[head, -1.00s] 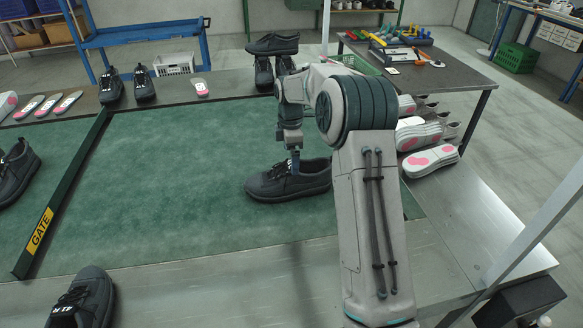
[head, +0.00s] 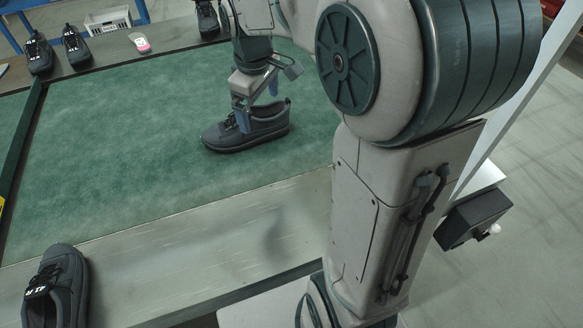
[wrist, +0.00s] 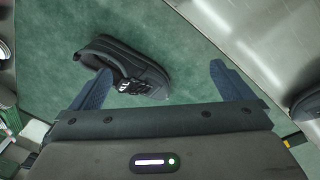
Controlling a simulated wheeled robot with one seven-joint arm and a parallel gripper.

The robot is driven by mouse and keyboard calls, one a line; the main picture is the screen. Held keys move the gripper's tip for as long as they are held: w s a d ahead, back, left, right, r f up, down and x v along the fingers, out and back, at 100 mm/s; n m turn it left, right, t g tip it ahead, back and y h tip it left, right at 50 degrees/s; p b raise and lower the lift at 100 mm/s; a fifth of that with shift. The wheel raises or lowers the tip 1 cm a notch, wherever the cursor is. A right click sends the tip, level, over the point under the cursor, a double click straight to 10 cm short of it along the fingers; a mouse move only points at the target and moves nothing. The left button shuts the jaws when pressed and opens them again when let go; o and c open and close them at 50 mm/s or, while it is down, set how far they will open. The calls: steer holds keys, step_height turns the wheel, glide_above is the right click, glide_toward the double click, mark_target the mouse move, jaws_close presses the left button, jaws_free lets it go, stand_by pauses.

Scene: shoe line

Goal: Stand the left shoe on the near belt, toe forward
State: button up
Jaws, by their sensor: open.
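A dark grey shoe (head: 247,134) stands sole down on the green belt (head: 130,150), its toe to the left in the head view. It also shows in the wrist view (wrist: 138,64), with its laces towards my gripper. My gripper (head: 257,106) is open at the shoe, its blue fingers spread. In the wrist view the fingers lie on either side of the shoe's lace area, the left one close to it. I cannot tell whether a finger touches it. Another dark shoe (head: 62,280) with white marks on its laces stands on the metal ledge at lower left.
The metal ledge (head: 190,245) runs along the belt's near side and is mostly bare. A dark gate bar (head: 22,125) crosses the belt at left. Much of the belt is clear.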

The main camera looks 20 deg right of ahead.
steer(key=s+f+m+t, duration=0.1)
steer(key=s+f+m, duration=0.2)
steer(key=s+m, duration=0.5)
steer(key=s, duration=0.9)
steer(key=shift+s+d+y, duration=0.2)
steer(key=shift+d+y, duration=0.1)
steer(key=shift+f, duration=0.1)
